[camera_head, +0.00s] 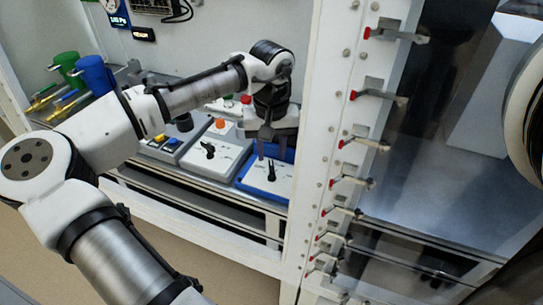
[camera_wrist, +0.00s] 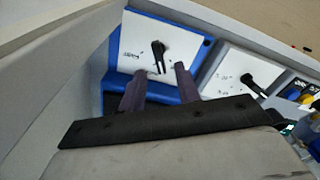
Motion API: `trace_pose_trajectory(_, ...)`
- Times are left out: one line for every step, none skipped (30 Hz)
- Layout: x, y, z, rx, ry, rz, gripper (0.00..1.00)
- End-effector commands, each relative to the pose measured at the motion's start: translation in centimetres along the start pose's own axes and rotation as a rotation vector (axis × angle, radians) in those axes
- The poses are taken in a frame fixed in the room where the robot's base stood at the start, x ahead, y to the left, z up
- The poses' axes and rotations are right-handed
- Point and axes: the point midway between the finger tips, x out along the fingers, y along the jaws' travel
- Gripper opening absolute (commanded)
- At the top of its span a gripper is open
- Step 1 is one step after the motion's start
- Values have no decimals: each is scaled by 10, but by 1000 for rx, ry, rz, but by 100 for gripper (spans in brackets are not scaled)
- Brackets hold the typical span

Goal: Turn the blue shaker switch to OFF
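The blue shaker box (camera_head: 283,190) has a white top panel with a black lever switch (camera_head: 271,172). In the wrist view the blue box (camera_wrist: 187,30) lies just beyond my fingers, and its black switch (camera_wrist: 158,55) shows near the gap between the fingertips. Small print beside the switch is too small to read. My gripper (camera_head: 271,157) is above the blue box and points down at the switch. In the wrist view my gripper (camera_wrist: 160,70) has its two purple fingers apart with nothing held. I cannot tell whether the fingertips touch the switch.
A grey box with a similar black lever (camera_head: 208,149) stands left of the blue one. A control box with yellow and blue buttons (camera_head: 160,140) is further left. Green (camera_head: 66,62) and blue cups (camera_head: 95,74) stand behind. A white post (camera_head: 335,120) with latches rises close on the right.

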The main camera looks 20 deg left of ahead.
Motion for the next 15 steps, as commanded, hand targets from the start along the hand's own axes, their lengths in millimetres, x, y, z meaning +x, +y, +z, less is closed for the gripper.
trace_pose_trajectory(7,-1,1,1,-2,-2,33)
trace_pose_trajectory(12,0,1,1,-1,-1,33)
trace_pose_trajectory(17,0,0,0,-1,-2,33)
trace_pose_trajectory(21,0,0,0,-1,0,33)
trace_pose_trajectory(24,0,0,1,-1,0,33)
trace_pose_trajectory(28,0,0,1,-1,-1,33)
trace_pose_trajectory(30,0,0,1,0,0,33)
trace_pose_trajectory(31,0,0,1,1,0,33)
trace_pose_trajectory(33,0,0,1,1,0,33)
trace_pose_trajectory(34,0,0,1,1,0,33)
trace_pose_trajectory(35,0,0,1,1,0,33)
trace_pose_trajectory(36,0,0,1,1,0,33)
trace_pose_trajectory(36,0,0,1,1,0,33)
trace_pose_trajectory(36,0,0,1,1,0,33)
trace_pose_trajectory(36,0,0,1,1,0,33)
